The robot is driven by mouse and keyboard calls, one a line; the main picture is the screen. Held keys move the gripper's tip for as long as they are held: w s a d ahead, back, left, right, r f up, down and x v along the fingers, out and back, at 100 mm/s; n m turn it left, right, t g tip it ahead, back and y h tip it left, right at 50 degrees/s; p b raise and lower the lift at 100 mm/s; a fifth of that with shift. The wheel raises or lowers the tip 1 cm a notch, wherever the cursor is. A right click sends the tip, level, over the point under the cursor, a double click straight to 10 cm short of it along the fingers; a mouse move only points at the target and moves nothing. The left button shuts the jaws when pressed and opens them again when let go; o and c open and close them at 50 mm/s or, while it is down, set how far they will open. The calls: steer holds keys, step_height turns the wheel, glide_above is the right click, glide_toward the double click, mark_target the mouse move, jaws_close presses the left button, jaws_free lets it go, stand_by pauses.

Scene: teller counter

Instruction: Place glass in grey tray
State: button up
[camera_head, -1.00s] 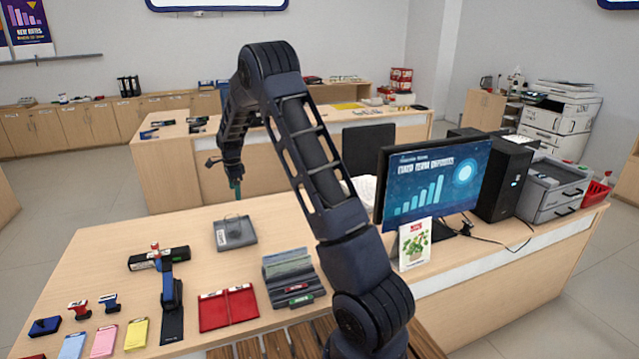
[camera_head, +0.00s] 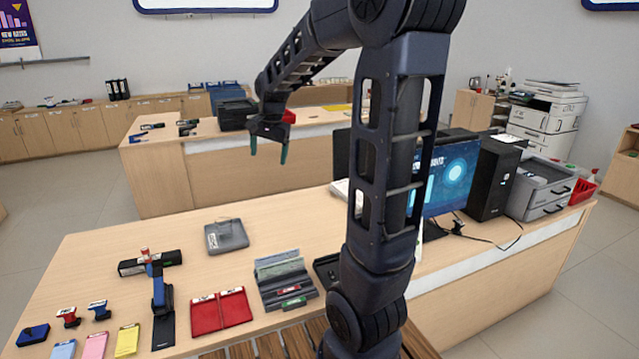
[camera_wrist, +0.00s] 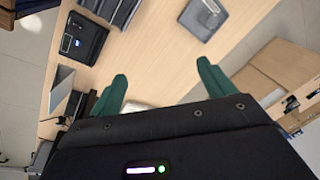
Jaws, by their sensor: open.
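The grey tray (camera_head: 214,240) lies flat on the near counter, left of centre in the head view. A faint, clear outline shows on it, which seems to be the glass (camera_head: 229,222); it is too thin and small to tell how it sits. My gripper (camera_head: 268,150) is open and empty, raised above the counter's far side, behind and right of the tray. Its two green fingers are spread apart in the wrist view (camera_wrist: 163,72), with nothing between them. I cannot make out the glass surely in the wrist view.
A red folder (camera_head: 221,312), a grey document holder (camera_head: 284,278) and a stapler-like device (camera_head: 161,300) stand in front of the tray. The monitor (camera_head: 455,178) and black computer (camera_head: 497,180) stand to the right. The counter around the tray is mostly clear.

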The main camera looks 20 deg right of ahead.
steer(key=s+d+n+t, duration=0.1)
steer(key=s+d+n, duration=0.2)
steer(key=s, duration=1)
steer(key=s+d+n+t, duration=0.1)
steer(key=s+d+n, duration=0.2)
steer(key=s, duration=1)
steer(key=shift+r+n+h, duration=0.15)
steer(key=shift+n+h, duration=0.25)
steer(key=shift+n, duration=0.6)
